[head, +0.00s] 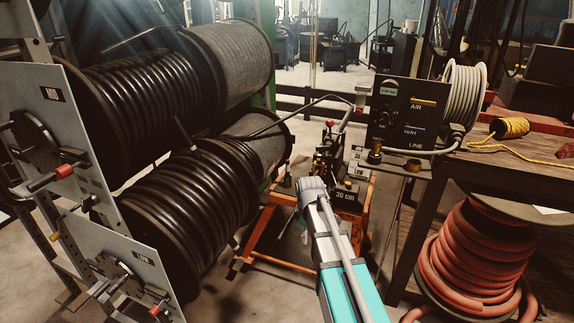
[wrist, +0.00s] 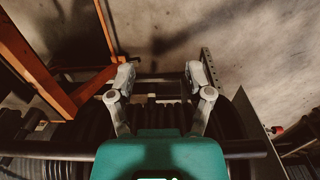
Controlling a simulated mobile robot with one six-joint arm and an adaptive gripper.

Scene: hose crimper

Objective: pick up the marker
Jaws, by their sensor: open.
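I cannot make out a marker in either view. My gripper (wrist: 160,78) shows in the wrist view with its two grey fingers spread apart and nothing between them. Beyond and below the fingers are dark hose coils (wrist: 165,112) and a strip of concrete floor. In the head view my arm reaches up from the bottom, right of the hose reels, and its far end stands before the orange stand (head: 268,225). The gripper's fingers cannot be made out clearly there.
Black hose reels (head: 150,95) fill the left, with a lower reel (head: 185,215) beneath. A crimper (head: 330,150) sits on the orange stand. At right, a wooden bench (head: 505,175) bears a control box (head: 405,110) and yellow cord (head: 510,128); red hose (head: 475,255) is below.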

